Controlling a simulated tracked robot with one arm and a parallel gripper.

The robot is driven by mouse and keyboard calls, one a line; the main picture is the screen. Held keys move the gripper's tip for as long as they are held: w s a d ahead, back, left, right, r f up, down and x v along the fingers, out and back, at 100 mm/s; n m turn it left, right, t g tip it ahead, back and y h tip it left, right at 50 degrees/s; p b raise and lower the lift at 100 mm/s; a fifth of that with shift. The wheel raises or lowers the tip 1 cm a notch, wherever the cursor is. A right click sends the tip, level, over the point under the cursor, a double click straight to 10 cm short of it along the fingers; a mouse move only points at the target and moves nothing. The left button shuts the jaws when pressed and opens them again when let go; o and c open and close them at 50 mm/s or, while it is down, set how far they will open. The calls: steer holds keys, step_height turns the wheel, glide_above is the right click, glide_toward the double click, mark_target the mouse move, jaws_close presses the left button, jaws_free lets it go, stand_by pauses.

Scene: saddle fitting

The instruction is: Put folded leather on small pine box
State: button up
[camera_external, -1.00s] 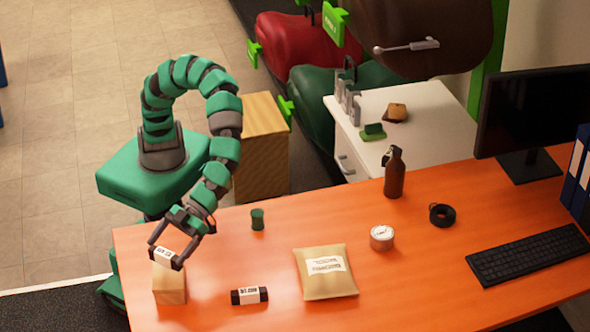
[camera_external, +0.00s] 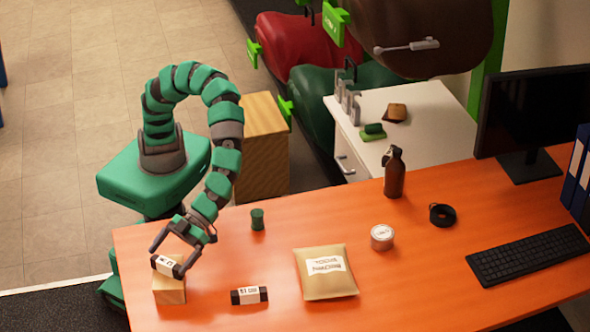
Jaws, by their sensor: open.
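The small pine box (camera_external: 170,291) stands near the desk's left front corner. A dark piece with a white label (camera_external: 164,265) lies on or just above its top, slightly tilted; I cannot tell whether they touch. My gripper (camera_external: 168,264) is open, with its fingers around this piece, over the box. The label is too small to read, so I cannot tell what the piece is. A brown folded piece (camera_external: 396,112), which looks like leather, lies on the white cabinet at the back, far from my gripper.
A similar labelled dark roll (camera_external: 249,295) lies right of the box. A tan packet (camera_external: 325,280), a green cylinder (camera_external: 257,219), a round tin (camera_external: 382,238), a brown bottle (camera_external: 395,175) and black tape (camera_external: 442,215) stand on the orange desk. A keyboard (camera_external: 530,255) is at right.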

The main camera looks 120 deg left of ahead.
steer(key=p+v, duration=0.1)
steer(key=v, duration=1.1)
steer(key=shift+p, duration=0.35)
steer(key=shift+r, duration=0.1)
steer(key=w+a+r+n+t+y, duration=0.2)
steer(key=w+a+r+n+t, duration=0.3)
steer(key=a+r, duration=0.5)
steer(key=w+a+r+n+t+y, duration=0.2)
steer(key=w+a+r+n+t, duration=0.3)
steer(key=a+r, duration=0.4)
steer(key=s+a+r+n+t+y, duration=0.2)
steer(key=a+r+n+y, duration=0.1)
steer(key=a+r, duration=0.3)
steer(key=s+a+r+n+t+y, duration=0.2)
steer(key=a+r, duration=0.4)
steer(key=r, duration=0.5)
steer(key=s+a+r+n+t+y, duration=0.3)
steer(key=a+r+n+t, duration=0.1)
steer(key=r, duration=0.5)
steer(key=a+n, duration=0.1)
steer(key=a, duration=0.1)
steer(key=shift+a+y, duration=0.3)
